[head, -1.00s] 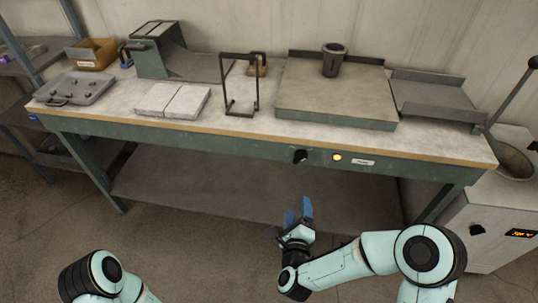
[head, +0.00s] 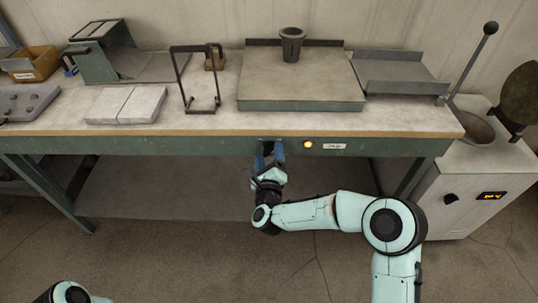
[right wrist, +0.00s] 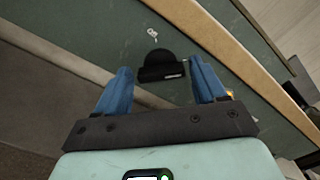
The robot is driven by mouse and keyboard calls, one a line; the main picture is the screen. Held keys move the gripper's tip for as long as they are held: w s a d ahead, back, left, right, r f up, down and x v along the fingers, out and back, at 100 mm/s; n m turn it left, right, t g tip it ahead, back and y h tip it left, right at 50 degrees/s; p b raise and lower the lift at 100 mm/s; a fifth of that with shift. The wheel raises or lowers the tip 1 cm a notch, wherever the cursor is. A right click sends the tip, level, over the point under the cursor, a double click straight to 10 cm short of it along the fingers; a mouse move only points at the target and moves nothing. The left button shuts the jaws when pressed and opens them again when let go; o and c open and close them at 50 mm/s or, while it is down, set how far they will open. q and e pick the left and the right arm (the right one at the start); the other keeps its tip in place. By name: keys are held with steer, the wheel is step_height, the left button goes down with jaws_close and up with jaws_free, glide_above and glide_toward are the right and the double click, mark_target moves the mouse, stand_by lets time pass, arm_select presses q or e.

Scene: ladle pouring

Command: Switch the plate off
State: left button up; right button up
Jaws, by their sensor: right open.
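The black knob (right wrist: 161,66) sits on the green front rail of the bench, with a pale mark on its bar. In the head view my right gripper and its fingers mostly cover it. The amber lamp (head: 308,144) right of it is lit. The plate (head: 300,80) is a broad flat slab on the bench above. My right gripper (head: 270,152) is open in front of the rail; in the right wrist view its blue fingers stand either side of the knob with gaps, not closed on it. My left gripper is out of view.
A dark cup (head: 291,45) stands on the plate. A small label (head: 334,146) is right of the lamp. A furnace box (head: 470,190) with its own knob and display stands at the right. Floor in front of the bench is clear.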

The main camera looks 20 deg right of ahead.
steer(key=shift+w+d, duration=0.1)
steer(key=shift+w, duration=0.3)
steer(key=c, duration=0.8)
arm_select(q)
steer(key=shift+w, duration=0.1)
